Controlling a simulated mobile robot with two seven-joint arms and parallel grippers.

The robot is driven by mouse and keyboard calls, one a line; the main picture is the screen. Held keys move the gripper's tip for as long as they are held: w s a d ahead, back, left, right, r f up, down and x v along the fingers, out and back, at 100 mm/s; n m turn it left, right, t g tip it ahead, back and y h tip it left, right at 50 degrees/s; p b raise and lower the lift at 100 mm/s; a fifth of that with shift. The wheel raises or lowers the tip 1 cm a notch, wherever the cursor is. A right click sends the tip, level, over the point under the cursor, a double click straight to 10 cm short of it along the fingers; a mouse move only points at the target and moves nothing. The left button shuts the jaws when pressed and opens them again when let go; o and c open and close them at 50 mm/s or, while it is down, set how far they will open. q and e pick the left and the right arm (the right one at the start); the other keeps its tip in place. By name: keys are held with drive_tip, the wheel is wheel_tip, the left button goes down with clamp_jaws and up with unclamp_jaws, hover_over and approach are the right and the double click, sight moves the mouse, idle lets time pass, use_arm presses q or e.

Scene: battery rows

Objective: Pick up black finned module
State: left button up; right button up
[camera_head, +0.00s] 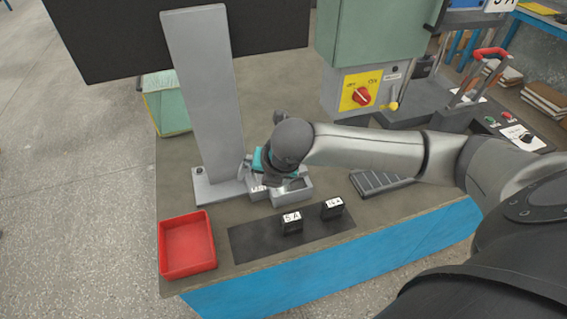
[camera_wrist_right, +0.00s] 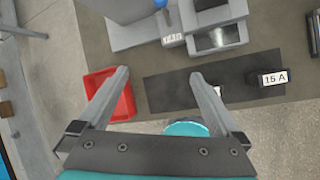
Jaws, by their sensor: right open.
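Two small black modules with white labels stand on a dark mat (camera_head: 258,240): one (camera_head: 292,225) near its middle, the other (camera_head: 332,211) near its right end. In the right wrist view a black module labelled 15 A (camera_wrist_right: 262,80) stands on the mat. A white label beside the right-hand finger suggests another module, mostly hidden. Fins are too small to make out. My right gripper (camera_wrist_right: 160,78) is open and empty above the bench, between the red tray and the labelled module. In the head view its fingers are largely hidden by the wrist. My left gripper is out of view.
A red tray (camera_head: 188,245) sits at the bench's front left corner. A grey column (camera_head: 207,90) and a small grey holder (camera_head: 292,194) stand behind the mat. A dark slotted rack (camera_head: 372,182) lies to the right. A green machine (camera_head: 375,30) stands at the back.

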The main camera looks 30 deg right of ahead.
drive_tip(key=w+d+r+n+h, duration=0.1)
drive_tip(key=d+r+n, duration=0.1)
drive_tip(key=d, duration=0.3)
drive_tip(key=w+d+r+n+h, duration=0.1)
drive_tip(key=w+d+r+n, duration=0.1)
drive_tip(key=d, duration=0.4)
drive_tip(key=b+x, duration=0.3)
drive_tip(key=x, duration=0.6)
drive_tip(key=shift+a+f, duration=0.2)
drive_tip(key=shift+w+b+x, duration=0.15)
drive_tip(key=shift+b+x, duration=0.4)
drive_tip(key=shift+x, duration=0.75)
drive_tip(key=shift+w+b+x, duration=0.15)
drive_tip(key=shift+b+x, duration=0.4)
drive_tip(key=shift+x, duration=0.75)
drive_tip(key=shift+a+r, duration=0.15)
drive_tip(key=shift+a, duration=0.05)
drive_tip(key=c, duration=1.5)
clamp_jaws()
drive_tip(key=shift+r, duration=0.15)
